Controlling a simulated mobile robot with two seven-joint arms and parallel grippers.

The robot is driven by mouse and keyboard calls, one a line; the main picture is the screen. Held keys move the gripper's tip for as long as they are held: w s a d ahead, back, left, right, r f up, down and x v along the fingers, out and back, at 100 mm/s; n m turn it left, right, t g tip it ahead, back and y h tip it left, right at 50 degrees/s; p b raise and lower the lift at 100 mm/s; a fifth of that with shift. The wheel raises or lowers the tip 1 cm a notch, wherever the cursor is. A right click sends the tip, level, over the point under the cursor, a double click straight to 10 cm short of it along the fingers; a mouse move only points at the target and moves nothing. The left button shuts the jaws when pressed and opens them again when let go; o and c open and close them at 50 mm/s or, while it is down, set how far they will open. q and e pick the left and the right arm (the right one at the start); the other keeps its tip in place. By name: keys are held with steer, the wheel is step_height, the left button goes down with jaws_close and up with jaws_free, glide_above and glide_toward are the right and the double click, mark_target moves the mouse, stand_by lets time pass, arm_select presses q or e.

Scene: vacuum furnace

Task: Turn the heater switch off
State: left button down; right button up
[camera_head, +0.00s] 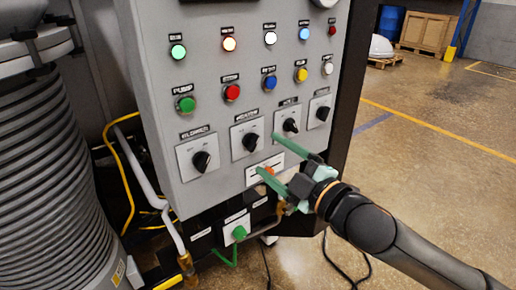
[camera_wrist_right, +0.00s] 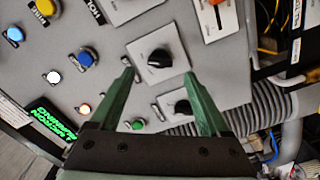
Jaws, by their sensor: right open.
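A grey control panel (camera_head: 222,112) carries a row of black rotary knobs on white plates. In the right wrist view this knob (camera_wrist_right: 158,58) lies ahead, between the lines of the open fingertips (camera_wrist_right: 158,74). The leftmost knob (camera_head: 201,161) and third knob (camera_head: 290,125) stand to either side. My left gripper is not in view.
Coloured buttons and lamps, such as a red button (camera_head: 232,92), sit above the knobs. A ribbed grey hose (camera_head: 40,150) stands at left. Floor at right is open.

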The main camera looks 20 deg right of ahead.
mark_target(255, 145)
steer(key=shift+x, duration=2.65)
steer(key=shift+c, duration=0.2)
jaws_close()
